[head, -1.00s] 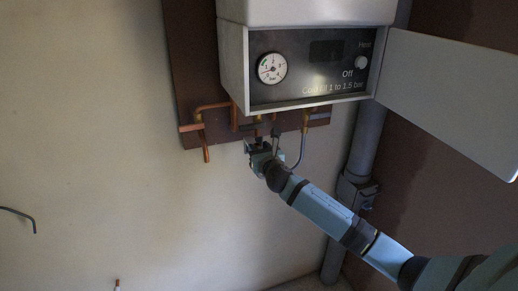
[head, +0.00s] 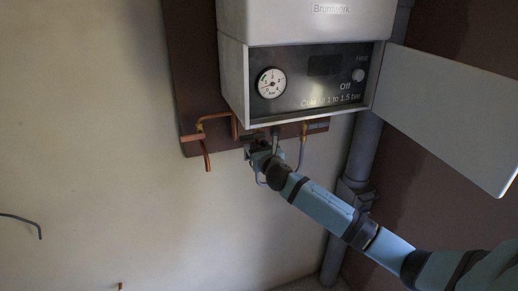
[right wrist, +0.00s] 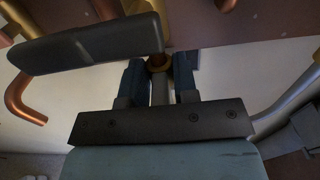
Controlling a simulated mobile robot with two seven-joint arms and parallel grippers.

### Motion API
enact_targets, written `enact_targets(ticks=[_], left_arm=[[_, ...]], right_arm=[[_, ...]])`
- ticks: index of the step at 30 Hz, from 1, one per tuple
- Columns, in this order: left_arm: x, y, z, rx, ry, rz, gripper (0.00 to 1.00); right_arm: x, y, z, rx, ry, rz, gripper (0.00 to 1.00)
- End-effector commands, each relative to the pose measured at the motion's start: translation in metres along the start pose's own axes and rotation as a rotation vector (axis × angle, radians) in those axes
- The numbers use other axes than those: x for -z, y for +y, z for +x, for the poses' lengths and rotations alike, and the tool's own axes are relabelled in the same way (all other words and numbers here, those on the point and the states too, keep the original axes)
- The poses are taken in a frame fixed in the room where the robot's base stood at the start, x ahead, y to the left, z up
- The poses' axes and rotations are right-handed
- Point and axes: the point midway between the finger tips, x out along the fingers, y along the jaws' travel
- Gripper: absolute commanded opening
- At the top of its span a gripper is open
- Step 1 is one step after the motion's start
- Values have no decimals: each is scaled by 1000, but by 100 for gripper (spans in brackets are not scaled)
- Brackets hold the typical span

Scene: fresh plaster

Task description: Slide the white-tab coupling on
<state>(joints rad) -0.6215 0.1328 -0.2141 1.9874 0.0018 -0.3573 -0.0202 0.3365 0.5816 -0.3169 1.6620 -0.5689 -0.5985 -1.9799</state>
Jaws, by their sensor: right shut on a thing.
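My right gripper (head: 259,151) is up under the boiler, close to the pipe ends. In the right wrist view its two dark fingers (right wrist: 160,84) are shut on a grey cylindrical piece (right wrist: 160,92), which I take to be the coupling. A copper and brass pipe end (right wrist: 158,62) sits right above this piece. I cannot tell whether they touch or overlap. No white tab can be made out. A dark grey lever (right wrist: 85,45) crosses the upper left of that view, very near the fingers. My left gripper is not in view.
The boiler (head: 300,22) hangs above, its flap (head: 450,110) open to the right. A bent copper pipe (head: 206,150) stands left of the gripper. A grey hose (head: 302,152) hangs from a brass fitting (head: 304,130) to its right.

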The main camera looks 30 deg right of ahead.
Motion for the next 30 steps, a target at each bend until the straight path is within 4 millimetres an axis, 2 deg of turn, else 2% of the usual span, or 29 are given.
enact_targets(ticks=[1, 10, 11, 12, 23, 26, 30], left_arm=[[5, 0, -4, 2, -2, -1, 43], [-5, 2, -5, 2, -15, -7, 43], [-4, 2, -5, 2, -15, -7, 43], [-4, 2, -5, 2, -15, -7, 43], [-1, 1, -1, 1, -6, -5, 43], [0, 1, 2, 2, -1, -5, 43], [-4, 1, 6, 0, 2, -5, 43]], right_arm=[[-8, 0, 0, 0, -2, -1, 0], [-8, -1, 1, 1, -6, 0, 0], [-8, -1, 1, 1, -6, 1, 34], [-8, -1, 1, 1, -6, 1, 40], [-5, 0, -6, -1, -2, -1, 40], [-4, 0, -19, -2, -3, -2, 40], [-3, 0, -49, -3, -3, -3, 40]])
